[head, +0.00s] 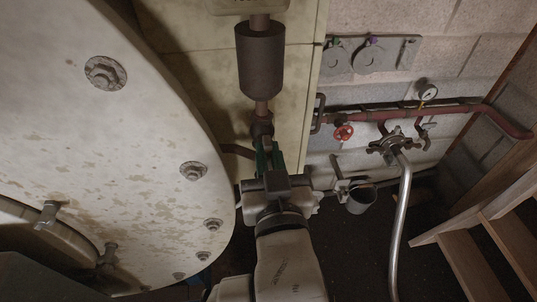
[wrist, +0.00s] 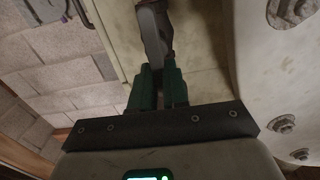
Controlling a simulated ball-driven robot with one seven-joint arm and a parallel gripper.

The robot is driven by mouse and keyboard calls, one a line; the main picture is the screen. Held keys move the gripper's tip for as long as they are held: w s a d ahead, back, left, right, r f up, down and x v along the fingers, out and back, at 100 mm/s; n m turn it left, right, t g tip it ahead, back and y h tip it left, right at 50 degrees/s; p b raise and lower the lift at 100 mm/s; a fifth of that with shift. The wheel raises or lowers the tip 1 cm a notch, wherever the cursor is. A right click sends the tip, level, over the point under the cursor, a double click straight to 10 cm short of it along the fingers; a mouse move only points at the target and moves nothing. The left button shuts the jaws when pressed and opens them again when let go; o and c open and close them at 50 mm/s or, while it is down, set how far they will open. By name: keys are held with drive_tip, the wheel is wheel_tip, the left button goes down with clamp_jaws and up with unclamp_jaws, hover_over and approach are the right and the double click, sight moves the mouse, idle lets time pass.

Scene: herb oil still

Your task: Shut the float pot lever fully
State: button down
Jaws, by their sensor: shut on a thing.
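A dark grey cylinder (head: 260,60), which looks like the float pot, sits on a vertical reddish pipe in front of a pale panel. Below it is a dark fitting (head: 262,128). My gripper (head: 268,155) is just under this fitting, its green fingers pointing up at it. In the wrist view my gripper (wrist: 158,75) is shut on a dark grey bar (wrist: 154,35), apparently the float pot lever, which runs up out of the fingers. The held part is hidden between the fingers, and I cannot tell the lever's exact angle.
A large stained white vessel (head: 140,150) with bolts curves close along the left. At the right are a red pipe (head: 400,114) with a red handwheel (head: 344,132), a gauge (head: 428,92), a silver hose (head: 402,215), a grey cup (head: 360,201) and wooden steps (head: 470,245).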

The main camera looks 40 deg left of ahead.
drive_tip(key=shift+w+d+f+m+b, duration=0.35)
drive_tip(key=shift+m+b, duration=0.95)
drive_tip(key=shift+m, duration=1.75)
drive_tip(key=shift+w+d+f+m+b, duration=0.35)
drive_tip(key=shift+m+b, duration=0.9)
drive_tip(key=shift+m, duration=1.75)
drive_tip(key=shift+w+d+f+m+b, duration=0.15)
drive_tip(key=shift+f+m+b, duration=0.35)
drive_tip(key=shift+m+b, duration=1.7)
drive_tip(key=shift+a+m+p, duration=0.1)
drive_tip(key=shift+m+p, duration=0.8)
drive_tip(key=shift+m, duration=0.05)
drive_tip(key=c, duration=1.1)
unclamp_jaws()
drive_tip(key=b+v, duration=0.1)
drive_tip(key=v, duration=0.9)
drive_tip(key=shift+s+d, duration=0.25)
drive_tip(key=shift+s, duration=0.05)
